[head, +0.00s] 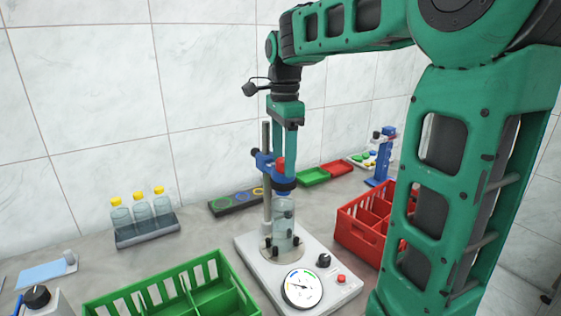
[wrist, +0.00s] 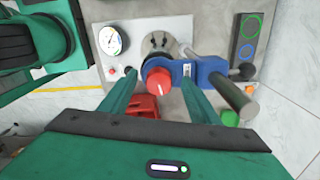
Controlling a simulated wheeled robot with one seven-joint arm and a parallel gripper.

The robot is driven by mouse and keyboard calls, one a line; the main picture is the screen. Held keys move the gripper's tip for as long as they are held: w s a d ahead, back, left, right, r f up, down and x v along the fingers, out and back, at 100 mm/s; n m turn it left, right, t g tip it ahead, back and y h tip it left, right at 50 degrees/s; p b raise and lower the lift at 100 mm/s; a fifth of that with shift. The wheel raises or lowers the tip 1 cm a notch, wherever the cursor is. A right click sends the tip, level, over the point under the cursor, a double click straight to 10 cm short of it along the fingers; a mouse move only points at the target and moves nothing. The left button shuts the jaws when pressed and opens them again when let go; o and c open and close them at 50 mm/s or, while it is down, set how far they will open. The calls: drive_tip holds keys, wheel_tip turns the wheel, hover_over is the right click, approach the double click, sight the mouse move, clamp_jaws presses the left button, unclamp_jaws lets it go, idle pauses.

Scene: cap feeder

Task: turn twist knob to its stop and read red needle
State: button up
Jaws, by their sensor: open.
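The twist knob, a red knob with a white line on top (wrist: 159,82), sits on a blue clamp arm (wrist: 212,70). In the head view the red knob (head: 281,163) is partly hidden by my gripper (head: 283,155), which is above it. In the wrist view my open gripper (wrist: 159,88) has one finger on each side of the knob; I cannot tell if they touch it. The round white dial (head: 302,288) is on the front of the grey base and also shows in the wrist view (wrist: 112,40). A red needle cannot be made out.
A clear bottle (head: 283,215) stands under the clamp on the base plate (head: 250,246). A green crate (head: 130,298) is front left and a red crate (head: 350,232) right. Several yellow-capped bottles (head: 141,210) stand in a rack by the wall.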

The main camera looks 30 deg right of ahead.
sight(283, 160)
drive_tip(key=shift+r, duration=3.45)
